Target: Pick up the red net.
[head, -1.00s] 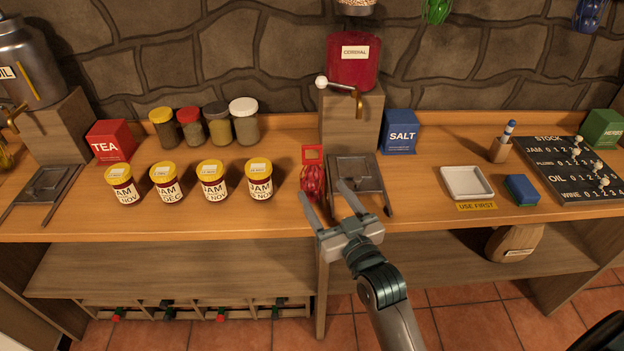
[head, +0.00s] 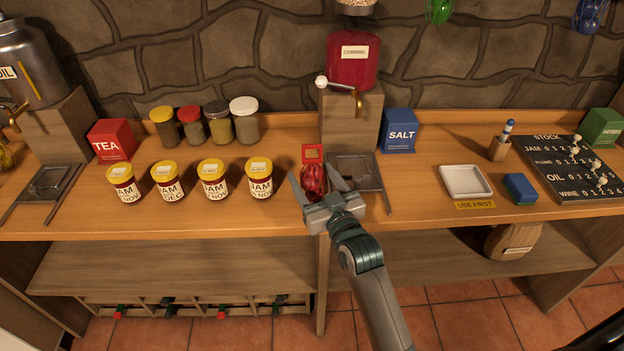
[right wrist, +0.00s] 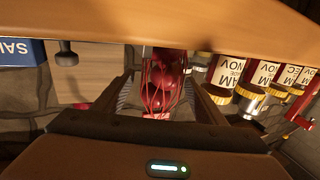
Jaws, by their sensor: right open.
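The red net (head: 314,182) holds round red things and has a red square tag at its top. It is on the wooden counter, just left of the metal drip tray under the cordial dispenser. My right gripper (head: 314,173) is open, one finger on each side of the net. In the right wrist view, the net (right wrist: 162,85) shows between the two spread fingers, with gaps at its sides. Its lower part is partly hidden by the gripper in the head view. My left gripper is not in view.
Several yellow-lidded jam jars (head: 212,180) stand left of the net. The cordial dispenser's wooden block (head: 350,120) and drip tray (head: 362,170) are behind and to the right. A blue salt box (head: 398,131) and white tray (head: 466,181) are farther right.

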